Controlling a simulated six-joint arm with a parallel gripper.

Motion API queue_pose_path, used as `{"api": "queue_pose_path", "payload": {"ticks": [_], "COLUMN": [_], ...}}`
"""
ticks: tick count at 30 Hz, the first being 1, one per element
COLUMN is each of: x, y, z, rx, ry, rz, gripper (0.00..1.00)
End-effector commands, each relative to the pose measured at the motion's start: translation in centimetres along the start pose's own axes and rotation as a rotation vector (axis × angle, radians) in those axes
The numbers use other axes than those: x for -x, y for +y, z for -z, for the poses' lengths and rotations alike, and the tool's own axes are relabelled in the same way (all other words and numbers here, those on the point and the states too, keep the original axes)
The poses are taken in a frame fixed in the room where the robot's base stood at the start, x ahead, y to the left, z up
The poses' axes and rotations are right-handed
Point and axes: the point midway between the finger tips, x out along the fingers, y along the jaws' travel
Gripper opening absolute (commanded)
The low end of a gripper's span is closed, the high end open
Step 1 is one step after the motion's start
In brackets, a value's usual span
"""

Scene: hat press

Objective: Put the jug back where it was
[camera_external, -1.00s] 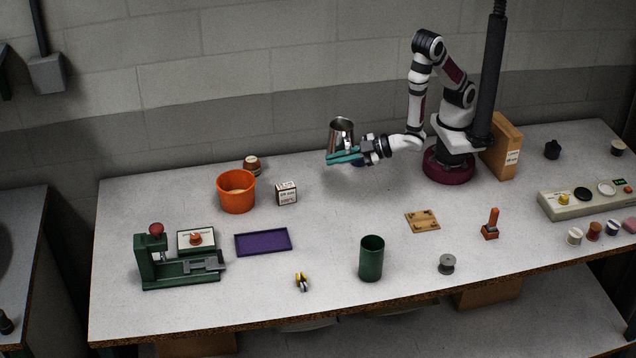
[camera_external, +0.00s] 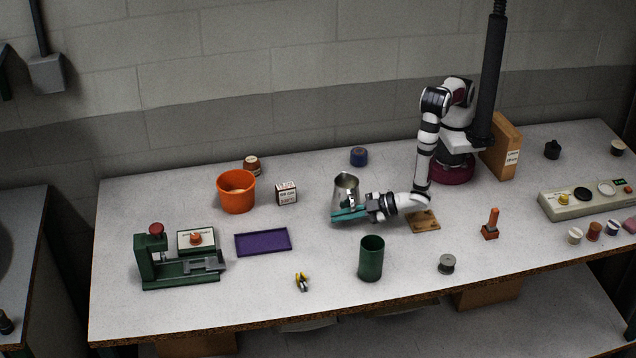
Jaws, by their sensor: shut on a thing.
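The jug (camera_external: 345,191) is a shiny steel vessel, upright or slightly tilted, near the middle of the table. My gripper (camera_external: 350,214) has teal fingers and is shut on the jug, reaching in from the right near its lower part. The fingers hide part of the jug's base. I cannot tell whether the jug touches the table or hangs just above it.
A green cup (camera_external: 371,259) stands in front of the jug. A wooden plate (camera_external: 424,221) lies to the right under my arm. A blue round container (camera_external: 359,156) stands behind. A white box (camera_external: 286,193), orange bucket (camera_external: 236,192) and purple tray (camera_external: 263,242) are left.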

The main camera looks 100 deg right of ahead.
Motion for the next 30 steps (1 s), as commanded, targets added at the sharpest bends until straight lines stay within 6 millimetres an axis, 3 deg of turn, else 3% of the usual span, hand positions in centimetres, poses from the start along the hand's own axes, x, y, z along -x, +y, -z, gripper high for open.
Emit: {"api": "queue_pose_path", "payload": {"ticks": [7,13,23,30], "x": [-0.1,-0.1,0.1,4.7], "y": [-0.1,-0.1,0.1,0.0], "z": [-0.1,-0.1,0.1,0.1], "rx": [0.001,0.0,0.0,0.001], "ry": [0.0,0.0,0.0,0.002], "rz": [0.0,0.0,0.0,0.004], "gripper": [0.0,0.35,0.35,0.35]}}
